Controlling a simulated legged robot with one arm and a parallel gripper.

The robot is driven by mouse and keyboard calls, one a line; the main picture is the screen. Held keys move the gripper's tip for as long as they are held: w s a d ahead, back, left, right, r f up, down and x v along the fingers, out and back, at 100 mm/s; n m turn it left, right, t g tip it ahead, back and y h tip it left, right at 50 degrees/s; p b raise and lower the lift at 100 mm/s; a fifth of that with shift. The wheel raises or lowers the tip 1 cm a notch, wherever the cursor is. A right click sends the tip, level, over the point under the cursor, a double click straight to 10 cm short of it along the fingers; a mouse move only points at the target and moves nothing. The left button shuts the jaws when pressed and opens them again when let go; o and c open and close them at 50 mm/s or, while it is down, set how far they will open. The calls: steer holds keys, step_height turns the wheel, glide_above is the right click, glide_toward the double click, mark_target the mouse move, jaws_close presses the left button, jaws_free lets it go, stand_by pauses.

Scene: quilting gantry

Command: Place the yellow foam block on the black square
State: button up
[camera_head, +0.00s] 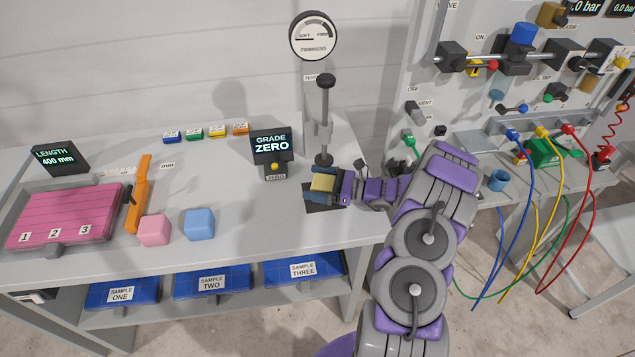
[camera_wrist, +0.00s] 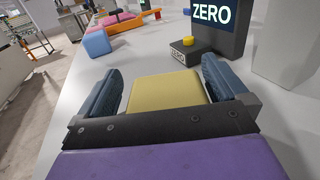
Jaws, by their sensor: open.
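The yellow foam block (camera_head: 323,183) sits between the two blue-grey fingers of my gripper (camera_head: 319,186), over the black square (camera_head: 313,209) below the firmness gauge post. The black square shows only as a dark edge around and below the fingers. In the wrist view the yellow block (camera_wrist: 165,90) fills much of the space between the fingers of my gripper (camera_wrist: 162,78). The jaws are open, with a narrow gap beside the block on the right. The block's underside is hidden, so I cannot tell whether it rests flat on the square.
The firmness gauge (camera_head: 314,36) and its plunger post (camera_head: 324,120) stand just behind my gripper. The GRADE ZERO display (camera_head: 271,146) is to the left. A blue block (camera_head: 200,224) and a pink block (camera_head: 154,231) lie further left. The bench between is clear.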

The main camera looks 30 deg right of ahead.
steer(key=shift+d, duration=0.15)
steer(key=shift+s+d, duration=0.1)
steer(key=shift+d, duration=0.15)
steer(key=p+v, duration=0.2)
steer(key=v, duration=0.9)
steer(key=shift+s+d, duration=0.2)
steer(key=shift+d, duration=0.1)
steer(key=shift+s, duration=0.1)
